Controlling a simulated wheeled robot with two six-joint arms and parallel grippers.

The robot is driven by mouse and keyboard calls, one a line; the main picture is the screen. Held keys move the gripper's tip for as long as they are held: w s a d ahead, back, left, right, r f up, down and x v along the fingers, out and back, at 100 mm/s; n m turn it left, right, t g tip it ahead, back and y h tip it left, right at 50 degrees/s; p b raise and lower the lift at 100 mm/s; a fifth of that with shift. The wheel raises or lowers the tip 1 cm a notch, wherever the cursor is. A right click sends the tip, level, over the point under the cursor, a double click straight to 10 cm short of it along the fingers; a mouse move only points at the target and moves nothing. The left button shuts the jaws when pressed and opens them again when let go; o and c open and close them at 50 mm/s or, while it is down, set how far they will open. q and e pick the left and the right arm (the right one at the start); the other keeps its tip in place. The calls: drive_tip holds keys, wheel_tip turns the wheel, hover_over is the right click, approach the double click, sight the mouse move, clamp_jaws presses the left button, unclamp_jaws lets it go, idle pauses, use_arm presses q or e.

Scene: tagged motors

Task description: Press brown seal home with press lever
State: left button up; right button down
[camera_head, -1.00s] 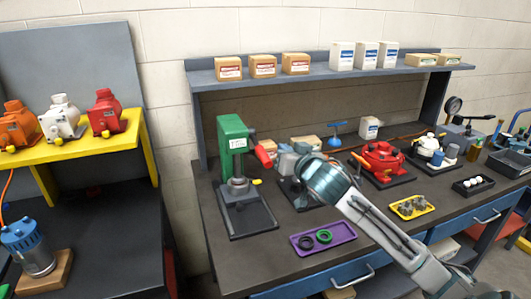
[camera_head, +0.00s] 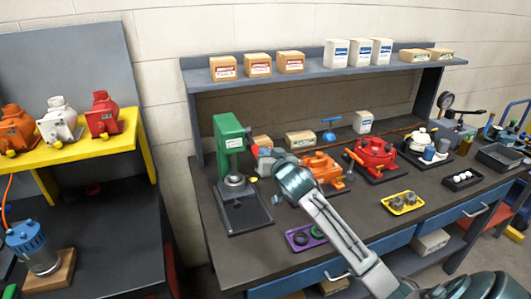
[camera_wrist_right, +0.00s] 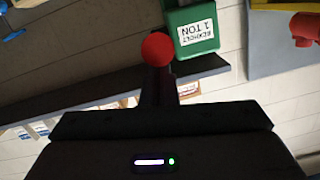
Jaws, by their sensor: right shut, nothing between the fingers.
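The green press (camera_head: 230,136) stands at the left of the bench, and its body with an upside-down label shows in the right wrist view (camera_wrist_right: 191,28). Its lever has a red grip (camera_head: 256,158), partly hidden by my gripper in the head view. The lever's round red end (camera_wrist_right: 157,48) shows in the right wrist view. My right gripper (camera_head: 266,164) is shut and empty, close beside the lever; whether it touches is unclear. A grey part (camera_head: 234,182) sits under the ram. I cannot make out a brown seal. My left gripper is out of view.
A purple tray (camera_head: 296,246) with a black and a green ring is partly hidden by my arm. An orange motor (camera_head: 322,168) and a red motor (camera_head: 374,152) stand right of the press. A yellow tray (camera_head: 389,208) holds grey parts. The bench's front left is clear.

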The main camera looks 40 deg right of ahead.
wheel_tip(320, 180, down, 2)
drive_tip(key=b, duration=0.3)
drive_tip(key=shift+s+t+b, duration=0.1)
drive_tip(key=shift+t+b, duration=0.2)
drive_tip(key=shift+t, duration=0.1)
drive_tip(key=shift+f, duration=0.3)
